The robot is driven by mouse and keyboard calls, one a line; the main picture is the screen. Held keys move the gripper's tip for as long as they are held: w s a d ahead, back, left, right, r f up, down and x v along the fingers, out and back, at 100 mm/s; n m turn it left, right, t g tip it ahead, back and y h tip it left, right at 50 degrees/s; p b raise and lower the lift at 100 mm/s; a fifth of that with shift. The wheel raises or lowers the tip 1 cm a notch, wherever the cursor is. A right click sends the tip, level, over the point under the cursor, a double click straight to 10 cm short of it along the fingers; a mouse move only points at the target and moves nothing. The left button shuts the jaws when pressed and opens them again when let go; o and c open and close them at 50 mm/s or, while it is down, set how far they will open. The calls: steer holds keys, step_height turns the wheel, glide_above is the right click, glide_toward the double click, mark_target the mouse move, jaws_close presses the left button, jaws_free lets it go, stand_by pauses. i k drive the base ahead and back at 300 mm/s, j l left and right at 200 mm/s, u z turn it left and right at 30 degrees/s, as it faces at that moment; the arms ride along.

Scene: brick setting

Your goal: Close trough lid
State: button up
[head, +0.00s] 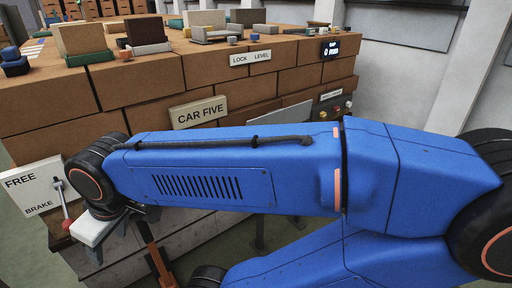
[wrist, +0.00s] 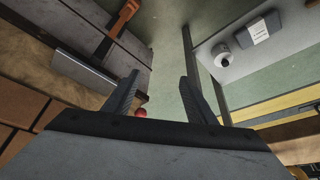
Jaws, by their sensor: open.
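No part is labelled as the trough lid, and my arm covers much of the area. A long grey box-like structure (head: 195,243), possibly the trough, lies below my arm in the head view. I cannot tell whether this panel is the lid.
A FREE/BRAKE sign (head: 32,188) with a red-knobbed lever (head: 67,222) stands close to my gripper. A light tabletop (wrist: 262,55) holds a white roll (wrist: 222,54).

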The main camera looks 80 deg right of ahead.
mark_target(300, 113)
steer(key=z, duration=2.5)
steer(key=i, duration=0.1)
